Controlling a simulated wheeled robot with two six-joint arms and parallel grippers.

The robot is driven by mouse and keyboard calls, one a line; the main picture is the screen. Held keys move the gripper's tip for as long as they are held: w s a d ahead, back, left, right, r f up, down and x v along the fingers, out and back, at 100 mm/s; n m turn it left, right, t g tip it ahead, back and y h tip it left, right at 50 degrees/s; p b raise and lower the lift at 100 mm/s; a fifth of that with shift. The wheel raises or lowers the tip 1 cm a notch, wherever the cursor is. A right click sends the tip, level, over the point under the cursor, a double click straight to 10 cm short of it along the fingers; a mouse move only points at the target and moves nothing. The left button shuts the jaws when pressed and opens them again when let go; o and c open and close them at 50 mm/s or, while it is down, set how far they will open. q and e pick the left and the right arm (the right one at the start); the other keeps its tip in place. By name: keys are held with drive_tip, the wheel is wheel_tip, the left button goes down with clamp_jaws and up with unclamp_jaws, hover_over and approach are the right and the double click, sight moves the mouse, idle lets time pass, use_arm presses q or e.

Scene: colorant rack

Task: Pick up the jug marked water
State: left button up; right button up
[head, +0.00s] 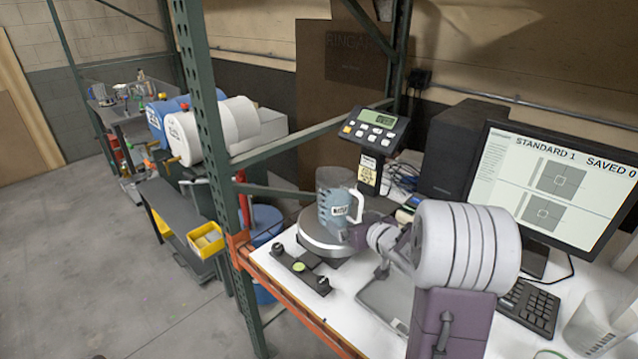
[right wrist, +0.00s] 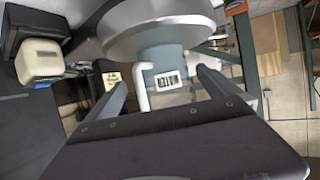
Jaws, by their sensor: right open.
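The jug marked water (head: 333,208) is a clear, blue-tinted jug with a dark-and-white label and a white handle. It stands upright on the round plate of a scale (head: 318,242). My right gripper (head: 362,232) is beside the jug's handle side, low near the plate. In the right wrist view, which looks upside down, the open fingers (right wrist: 168,92) lie to either side of the jug (right wrist: 160,62) and its white handle (right wrist: 142,88). I cannot tell whether a finger touches it. The label's lettering is too small to read surely. My left gripper is not in view.
The scale's display (head: 375,130) stands behind the jug. A monitor (head: 560,185), a keyboard (head: 530,307) and another clear jug (head: 598,325) are on the right of the white table. A green rack post (head: 205,110) rises on the left. A small black fixture (head: 300,268) lies before the scale.

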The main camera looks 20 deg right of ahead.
sight(342, 216)
drive_tip(key=shift+s+a+r, duration=0.15)
drive_tip(key=shift+s+a, duration=0.05)
drive_tip(key=shift+a, duration=0.05)
drive_tip(key=shift+w, duration=0.35)
drive_tip(key=x, duration=0.3)
drive_tip(key=shift+w+d+f, duration=0.1)
drive_tip(key=shift+f, duration=0.15)
drive_tip(key=x, duration=0.3)
drive_tip(key=shift+w, duration=0.1)
drive_tip(key=shift+w+f, duration=0.15)
drive_tip(key=shift+w, duration=0.25)
drive_tip(key=shift+s, duration=0.1)
drive_tip(key=c, duration=1.5)
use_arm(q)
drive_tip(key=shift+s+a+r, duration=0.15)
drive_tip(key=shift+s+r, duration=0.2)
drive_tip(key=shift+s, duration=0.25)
use_arm(e)
drive_tip(key=shift+c, duration=1)
drive_tip(key=shift+r, duration=0.25)
